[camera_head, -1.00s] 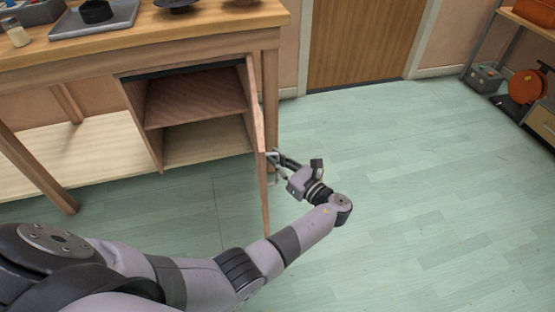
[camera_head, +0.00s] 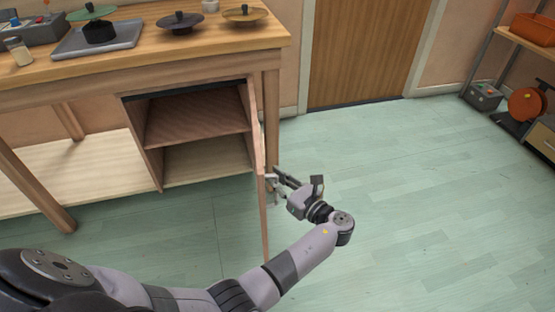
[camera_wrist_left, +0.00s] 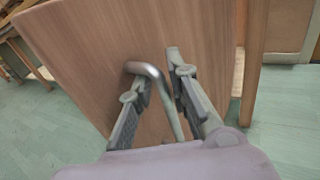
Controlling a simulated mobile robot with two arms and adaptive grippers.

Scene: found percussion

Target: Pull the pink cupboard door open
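The pink cupboard door (camera_head: 259,150) stands swung wide open and shows nearly edge-on in the head view. Its pinkish wood face (camera_wrist_left: 85,60) fills much of the left wrist view. A bent metal bar handle (camera_wrist_left: 147,69) sticks out from that face. My left gripper (camera_head: 274,178) is at the handle, on the door's right side. In the left wrist view its two fingers (camera_wrist_left: 156,67) are apart, with the handle bar running between them and visible space beside it. The cupboard's inside (camera_head: 197,118) is exposed, with one shelf. My right gripper is out of view.
The wooden table (camera_head: 150,69) above the cupboard carries a grey tray (camera_head: 70,42), dark lids (camera_head: 181,24) and a small jar (camera_head: 18,50). A shelf rack (camera_head: 487,55) stands at the far right. The green floor (camera_head: 420,200) right of the door is clear.

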